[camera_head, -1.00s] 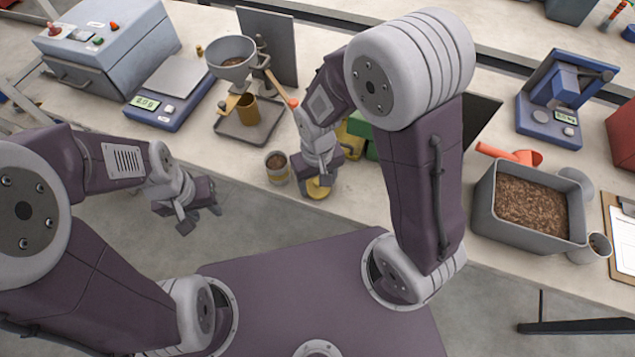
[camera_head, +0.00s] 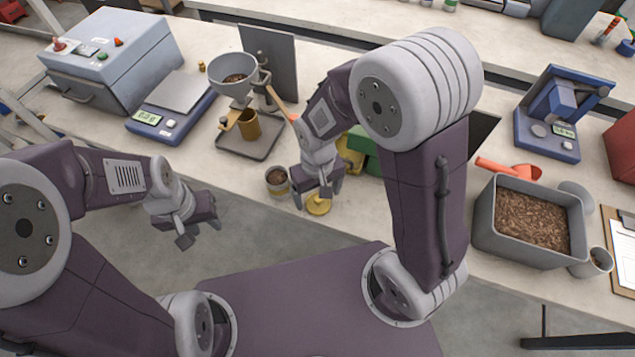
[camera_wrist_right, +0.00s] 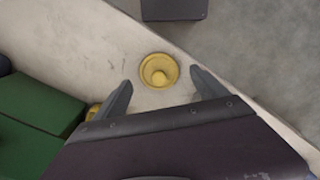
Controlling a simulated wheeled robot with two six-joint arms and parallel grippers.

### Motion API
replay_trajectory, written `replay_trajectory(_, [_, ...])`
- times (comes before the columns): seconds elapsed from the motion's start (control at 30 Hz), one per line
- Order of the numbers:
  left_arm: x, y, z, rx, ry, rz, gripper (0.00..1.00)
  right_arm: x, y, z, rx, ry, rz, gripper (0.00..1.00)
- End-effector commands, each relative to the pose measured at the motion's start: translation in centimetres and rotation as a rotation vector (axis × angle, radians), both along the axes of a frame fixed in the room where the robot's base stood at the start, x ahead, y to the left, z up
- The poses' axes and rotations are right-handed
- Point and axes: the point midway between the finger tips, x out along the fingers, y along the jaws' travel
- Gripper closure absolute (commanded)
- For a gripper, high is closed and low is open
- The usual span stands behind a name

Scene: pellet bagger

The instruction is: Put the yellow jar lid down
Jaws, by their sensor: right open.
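The yellow jar lid (camera_head: 318,206) lies on the bench top near its front edge, just below my right gripper (camera_head: 318,194). In the right wrist view the lid (camera_wrist_right: 158,71) is a round disc with a knob facing up. It sits ahead of and between the two spread fingers (camera_wrist_right: 160,93), apart from both. My right gripper is open and empty. My left gripper (camera_head: 202,230) hangs over the floor in front of the bench; its jaws are too unclear to judge.
A small jar of brown pellets (camera_head: 277,181) stands left of the lid. A green box (camera_head: 366,150) and a yellow object (camera_head: 349,157) are behind my right gripper. The funnel stand (camera_head: 250,130) is further back left. A grey pellet bin (camera_head: 530,250) stands at right.

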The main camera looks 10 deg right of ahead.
Motion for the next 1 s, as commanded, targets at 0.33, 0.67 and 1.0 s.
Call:
replay_trajectory(0.33, [0.0,0.0,1.9,0.000,0.000,0.000,0.64,0.1,0.0,8.7,0.002,-0.005,0.000,0.18])
replay_trajectory(0.67, [0.0,0.0,2.0,0.000,0.000,0.000,0.64,-0.3,-1.5,9.3,0.006,-0.009,-0.035,0.18])
replay_trajectory(1.0, [0.0,0.0,2.0,0.000,0.000,0.000,0.64,-3.5,-8.8,5.3,0.028,-0.102,-0.216,0.18])
